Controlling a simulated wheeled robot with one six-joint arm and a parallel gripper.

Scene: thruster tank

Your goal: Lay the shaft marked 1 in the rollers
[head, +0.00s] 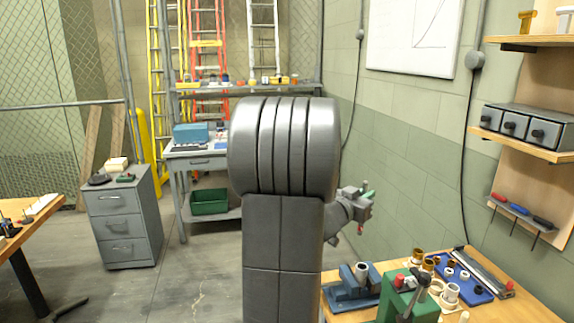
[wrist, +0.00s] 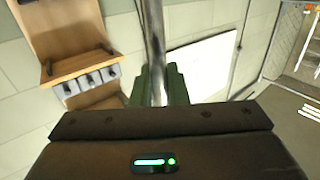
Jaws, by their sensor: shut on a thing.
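My gripper (wrist: 162,88) is shut on a bright metal shaft (wrist: 154,35) in the wrist view. The shaft stands between the green fingers and runs up out of the top of the picture. No mark can be read on it, and its lower end is hidden behind the gripper body. In the head view my gripper (head: 366,197) shows small to the right of my arm, raised above the workbench (head: 337,306). The shaft cannot be made out there. I cannot pick out the rollers in either view; my arm hides part of the scene.
The workbench at lower right is crowded. It holds a blue vise-like fixture (head: 352,289), a green device with a lever (head: 400,302), a blue tray (head: 484,297) and several rings. Shelves (head: 543,147) hang on the right wall. A grey drawer cabinet (head: 122,222) stands left.

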